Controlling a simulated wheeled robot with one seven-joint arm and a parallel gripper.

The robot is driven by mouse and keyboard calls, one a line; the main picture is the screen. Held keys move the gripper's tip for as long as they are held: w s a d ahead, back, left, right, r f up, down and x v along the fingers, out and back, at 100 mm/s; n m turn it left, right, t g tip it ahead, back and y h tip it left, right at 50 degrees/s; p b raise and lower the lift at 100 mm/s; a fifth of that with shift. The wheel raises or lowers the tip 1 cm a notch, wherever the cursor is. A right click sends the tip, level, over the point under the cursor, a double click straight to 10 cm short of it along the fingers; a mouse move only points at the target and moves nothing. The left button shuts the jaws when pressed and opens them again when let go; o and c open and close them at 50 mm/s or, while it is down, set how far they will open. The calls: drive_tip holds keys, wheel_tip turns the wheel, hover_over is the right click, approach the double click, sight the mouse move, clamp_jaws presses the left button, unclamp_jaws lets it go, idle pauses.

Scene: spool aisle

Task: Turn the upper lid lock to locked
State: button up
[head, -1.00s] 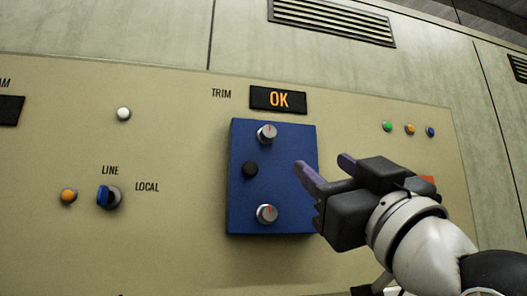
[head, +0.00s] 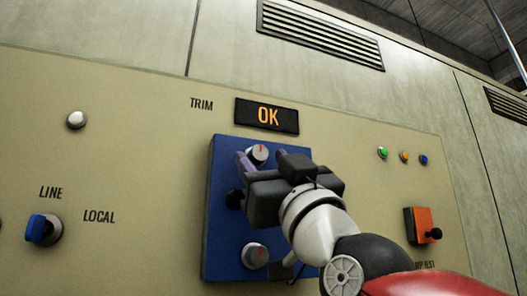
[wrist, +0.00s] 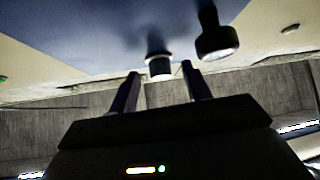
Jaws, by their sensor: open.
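The blue lid (head: 225,210) is a box on the beige panel. Its upper lock (head: 257,153) is a small silver knob with a red mark pointing about upward. The lower lock (head: 254,256) is a similar knob. My gripper (head: 258,164) is open in front of the upper part of the lid, with its fingertips at the upper lock. In the wrist view, the upper lock (wrist: 158,66) shows between the two fingertips of my gripper (wrist: 160,72), with a gap on each side. A black knob (head: 235,199) on the lid is partly hidden by my gripper.
An amber OK display (head: 267,116) sits above the lid. A blue LINE/LOCAL switch (head: 43,229) is to the left. An orange switch block (head: 421,226) with a black knob is to the right, below several coloured lamps (head: 404,157). My arm covers the lid's lower right.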

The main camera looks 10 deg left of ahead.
drive_tip(key=shift+w+a+r, duration=0.15)
drive_tip(key=shift+a+r, duration=0.1)
drive_tip(key=c, duration=1)
